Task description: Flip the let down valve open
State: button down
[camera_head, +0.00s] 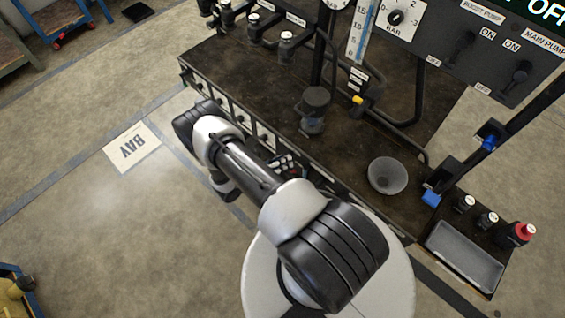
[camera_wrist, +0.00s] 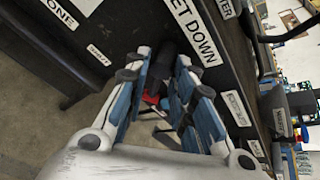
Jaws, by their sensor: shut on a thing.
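The "LET DOWN" label (camera_wrist: 194,30) is on the dark bench front, at the top of the wrist view. Below it, the black handle of the let down valve (camera_wrist: 161,72) lies between the blue-padded fingers of my gripper (camera_wrist: 166,84). The gripper is shut on this handle. The fingers hide part of it, so its exact angle is hard to tell. A small red part (camera_wrist: 150,98) shows between the fingers. In the head view my arm covers much of the bench front, and I cannot make out the valve there.
The dark bench top (camera_head: 245,75) holds a grey bowl (camera_head: 388,175) and a dark cylindrical fitting (camera_head: 315,110). A gauge panel (camera_head: 450,40) stands behind. The floor left of the bench is open.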

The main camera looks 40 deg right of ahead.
jog(key=shift+w+n+g+h, duration=0.15)
jog(key=shift+n+g+h, duration=0.3)
jog(key=shift+n+g, duration=1)
jog(key=shift+w+n+g+h, duration=0.1)
jog(key=shift+n+g+h, duration=0.5)
jog(key=shift+n, duration=1.45)
jog(key=shift+g, duration=0.25)
jog(key=c, duration=1.7)
grip_release()
jog(key=v, duration=1.2)
jog(key=shift+a, duration=0.1)
